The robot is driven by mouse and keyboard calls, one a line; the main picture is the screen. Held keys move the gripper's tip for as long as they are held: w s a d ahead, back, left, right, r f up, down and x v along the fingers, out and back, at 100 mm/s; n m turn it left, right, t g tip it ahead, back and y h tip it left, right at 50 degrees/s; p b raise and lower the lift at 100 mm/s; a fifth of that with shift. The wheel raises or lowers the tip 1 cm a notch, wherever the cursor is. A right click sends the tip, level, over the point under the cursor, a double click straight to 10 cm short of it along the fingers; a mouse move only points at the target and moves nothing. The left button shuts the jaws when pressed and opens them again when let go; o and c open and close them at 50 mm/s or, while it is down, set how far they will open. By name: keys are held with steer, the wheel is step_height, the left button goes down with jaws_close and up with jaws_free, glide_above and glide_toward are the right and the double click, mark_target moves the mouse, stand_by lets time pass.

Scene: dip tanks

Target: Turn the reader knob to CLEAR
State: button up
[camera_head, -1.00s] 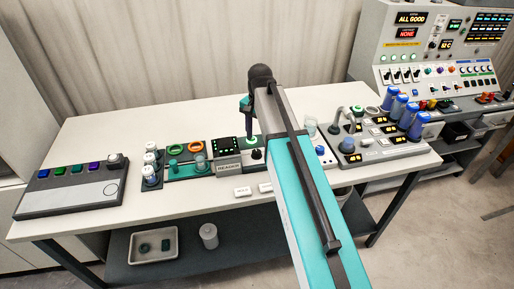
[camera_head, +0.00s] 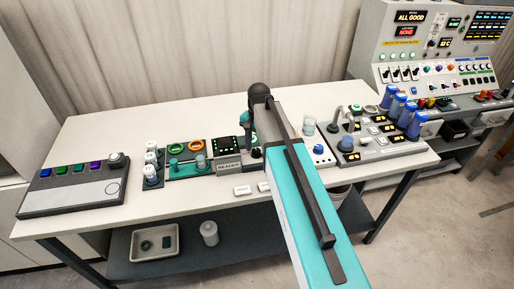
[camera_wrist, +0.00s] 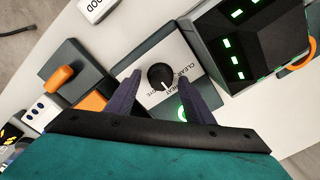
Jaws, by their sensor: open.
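The reader knob (camera_wrist: 161,77) is round and black with a white pointer line. In the wrist view it sits on a pale label plate, between the two fingers of my gripper (camera_wrist: 159,75). The fingers are open, one on each side, with visible gaps to the knob. The pointer points down in the picture, toward the lower printed labels; CLEAR is printed to the right of the knob. In the head view the reader (camera_head: 229,145) is a dark box with green lights, and my arm partly hides the knob area to its right.
A green-lit ring (camera_wrist: 184,112) lies close to the right finger. The reader's dark box stands at the upper right of the wrist view. An orange-handled part (camera_wrist: 62,77) lies left. In the head view, a grey button panel (camera_head: 75,183) stands at the table's left.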

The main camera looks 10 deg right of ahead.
steer(key=c, duration=1)
steer(key=shift+c, duration=0.2)
steer(key=shift+n, duration=0.5)
steer(key=n, duration=0.5)
steer(key=shift+w+b, duration=0.15)
steer(key=shift+b, duration=0.25)
steer(key=n, duration=0.6)
steer(key=shift+a, duration=0.15)
steer(key=o, duration=1)
